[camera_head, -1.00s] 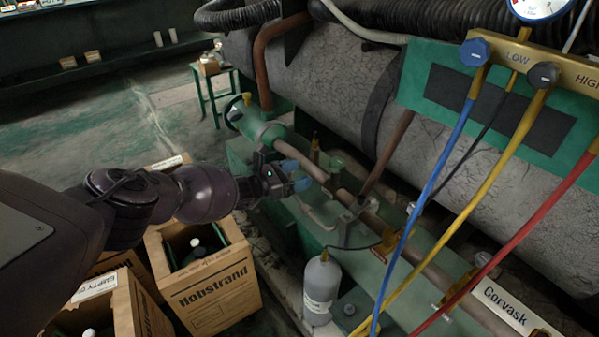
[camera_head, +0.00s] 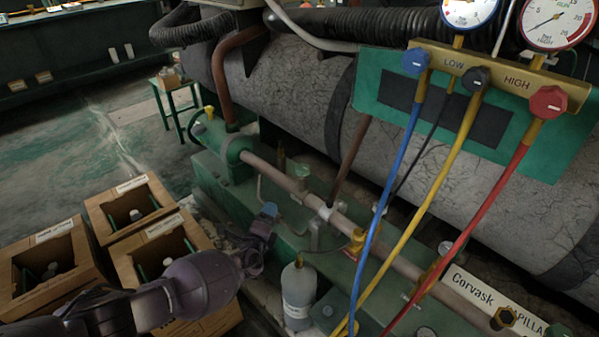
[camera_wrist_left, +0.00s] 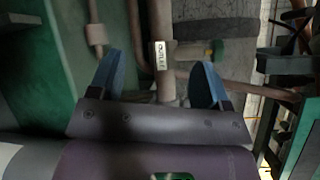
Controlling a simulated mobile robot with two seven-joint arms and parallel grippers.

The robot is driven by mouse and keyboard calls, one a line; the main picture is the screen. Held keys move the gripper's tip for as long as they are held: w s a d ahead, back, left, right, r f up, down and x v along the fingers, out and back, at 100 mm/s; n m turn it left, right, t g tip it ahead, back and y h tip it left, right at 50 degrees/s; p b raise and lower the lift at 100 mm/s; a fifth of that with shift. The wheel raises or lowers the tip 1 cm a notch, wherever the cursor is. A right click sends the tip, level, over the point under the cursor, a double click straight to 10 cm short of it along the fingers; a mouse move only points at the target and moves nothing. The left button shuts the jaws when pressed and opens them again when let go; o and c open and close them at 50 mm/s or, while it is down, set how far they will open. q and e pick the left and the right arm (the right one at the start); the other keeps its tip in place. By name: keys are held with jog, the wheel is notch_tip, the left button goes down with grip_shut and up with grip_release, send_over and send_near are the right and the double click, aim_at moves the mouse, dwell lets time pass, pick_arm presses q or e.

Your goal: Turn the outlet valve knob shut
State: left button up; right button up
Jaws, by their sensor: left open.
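A small green round knob (camera_head: 301,171) sits on the long brown pipe above the green frame in the head view. In the left wrist view a pipe carries a tag reading OUTLET (camera_wrist_left: 158,56), and a dark green knob-like part (camera_wrist_left: 214,53) sticks out to its right. My left gripper (camera_head: 267,212) is low and to the left of the green knob in the head view, apart from it. In the wrist view its two blue fingers (camera_wrist_left: 158,84) are spread, with the tagged pipe showing beyond the gap and nothing held. My right gripper is not in view.
Open cardboard boxes (camera_head: 75,262) stand at the lower left. A grey bottle (camera_head: 298,290) stands just right of my left gripper. Blue, yellow and red hoses (camera_head: 468,215) hang from the gauge manifold (camera_head: 490,75). A large grey tank (camera_head: 285,85) lies behind the pipe.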

pick_arm(q)
notch_tip(320, 180, down, 2)
jog(key=n+g+y, duration=0.2)
jog(key=n, duration=0.3)
jog(key=n+t+h, duration=0.1)
jog(key=n+h, duration=0.6)
jog(key=n, duration=0.6)
send_near(299, 173)
jog(key=b+x, duration=0.1)
jog(key=x, duration=0.2)
jog(key=b+x, duration=0.1)
jog(key=x, duration=0.2)
jog(key=b+x, duration=0.2)
jog(key=x, duration=0.1)
jog(key=shift+f, duration=0.4)
jog(key=shift+w+d+r+b, duration=0.1)
jog(key=shift+w+d+b, duration=0.1)
jog(key=shift+w+b, duration=0.2)
jog(key=shift+w+d+r, duration=0.15)
jog(key=shift+w+r, duration=0.1)
jog(key=shift+w, duration=0.05)
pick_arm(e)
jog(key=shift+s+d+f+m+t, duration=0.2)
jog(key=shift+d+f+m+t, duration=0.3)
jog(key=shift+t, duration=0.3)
